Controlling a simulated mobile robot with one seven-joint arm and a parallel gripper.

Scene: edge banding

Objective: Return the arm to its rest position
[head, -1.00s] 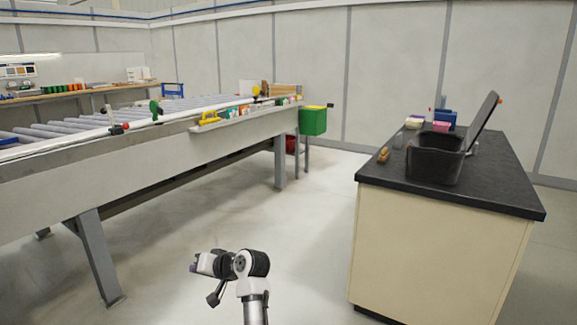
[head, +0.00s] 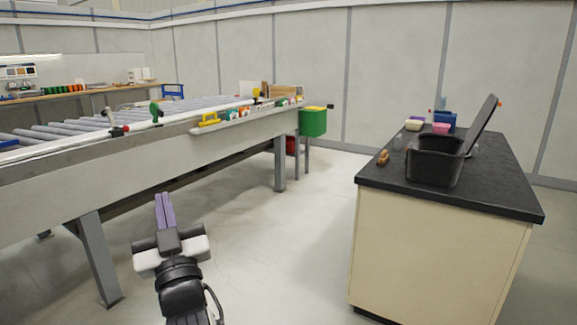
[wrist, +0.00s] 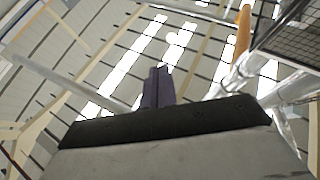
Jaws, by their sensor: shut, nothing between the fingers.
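My gripper (head: 165,211) is in the lower left of the head view, over the open floor in front of the roller conveyor. Its two purple fingers are together and point away from me, with nothing between them. The wrist view shows the same closed fingers (wrist: 158,88) against the ceiling and its bright lights, so the wrist camera faces upward. My gripper touches nothing.
The roller conveyor (head: 120,168) runs along the left, with a steel leg (head: 97,258) near my gripper. A cabinet with a black top (head: 500,185) stands at the right, bearing a black bin (head: 434,162). The floor (head: 285,240) between them is clear.

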